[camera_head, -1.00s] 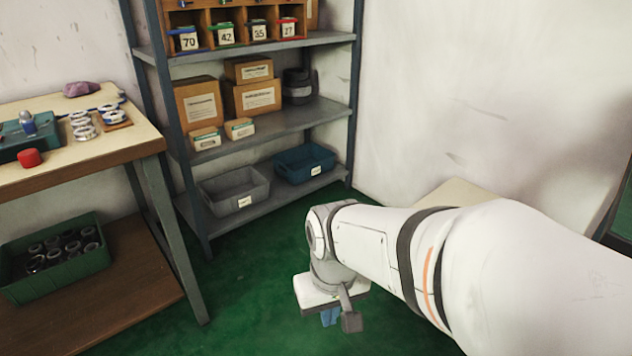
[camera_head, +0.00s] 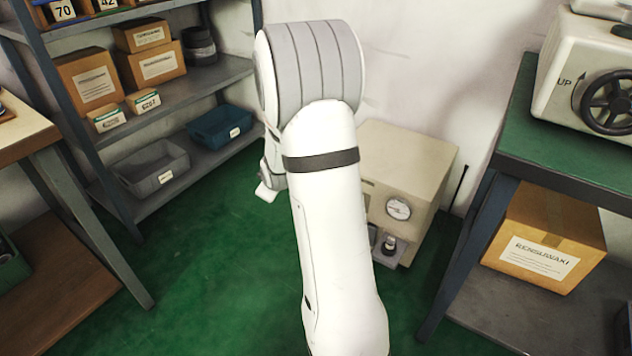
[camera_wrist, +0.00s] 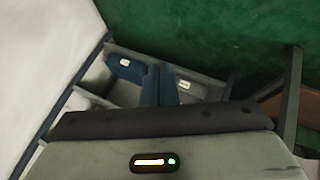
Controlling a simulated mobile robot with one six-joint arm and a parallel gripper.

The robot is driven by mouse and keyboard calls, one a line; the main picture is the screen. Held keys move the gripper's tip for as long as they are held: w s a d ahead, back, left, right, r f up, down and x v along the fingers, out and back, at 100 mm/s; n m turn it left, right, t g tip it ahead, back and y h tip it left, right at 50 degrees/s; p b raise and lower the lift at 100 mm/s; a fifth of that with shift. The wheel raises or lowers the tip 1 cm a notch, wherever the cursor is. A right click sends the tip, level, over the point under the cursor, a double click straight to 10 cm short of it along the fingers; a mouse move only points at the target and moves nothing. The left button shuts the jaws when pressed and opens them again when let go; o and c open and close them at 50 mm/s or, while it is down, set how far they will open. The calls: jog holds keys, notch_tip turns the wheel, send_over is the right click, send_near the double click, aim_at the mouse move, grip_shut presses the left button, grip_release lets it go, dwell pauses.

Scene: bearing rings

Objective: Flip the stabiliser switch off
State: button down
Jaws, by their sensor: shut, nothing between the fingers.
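A beige box-shaped unit (camera_head: 415,165) with a round dial gauge (camera_head: 398,208) and a dark knob-like fitting (camera_head: 389,244) stands on the floor by the wall; it looks like the stabiliser. My arm covers its left part, and I cannot make out a switch on it. In the head view my gripper's fingers are hidden behind my arm. In the wrist view my gripper (camera_wrist: 160,70) shows two blue fingers, shut and empty, pointing towards the shelf rack and apart from the stabiliser.
A shelf rack with a grey bin (camera_head: 150,170) and a blue bin (camera_head: 220,126) stands at the left. At the right, a green-topped bench (camera_head: 560,140) carries a machine with a handwheel (camera_head: 608,101); a cardboard box (camera_head: 545,240) sits below. Green floor (camera_head: 225,270) is clear left of my arm.

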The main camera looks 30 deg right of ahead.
jog(key=w+d+f+n+t+h+p, duration=0.1)
jog(key=w+d+f+n+t, duration=0.15)
jog(key=d+f, duration=0.4)
jog(key=w+d+f+n+t+h, duration=0.1)
jog(key=w+d+f+n+t, duration=0.1)
jog(key=w+d+f, duration=0.35)
jog(key=s+d+f+n+t+h, duration=0.1)
jog(key=s+d+f+n+t, duration=0.1)
jog(key=s+d+f, duration=0.2)
jog(key=s+d+f+n+t+h+p, duration=0.1)
jog(key=s+d+f+n+t+h, duration=0.1)
jog(key=s+f, duration=0.5)
jog(key=shift+s+d+f+t+p, duration=0.25)
jog(key=shift+d+f+t, duration=0.2)
jog(key=shift+d+f, duration=0.4)
jog(key=d+b+x, duration=0.1)
jog(key=b+x, duration=0.2)
jog(key=x, duration=0.3)
jog(key=s+d+b+x, duration=0.1)
jog(key=b+x, duration=0.1)
jog(key=x, duration=0.5)
jog(key=shift+d+r+b, duration=0.25)
jog(key=shift+r+b, duration=0.05)
jog(key=shift+b, duration=0.1)
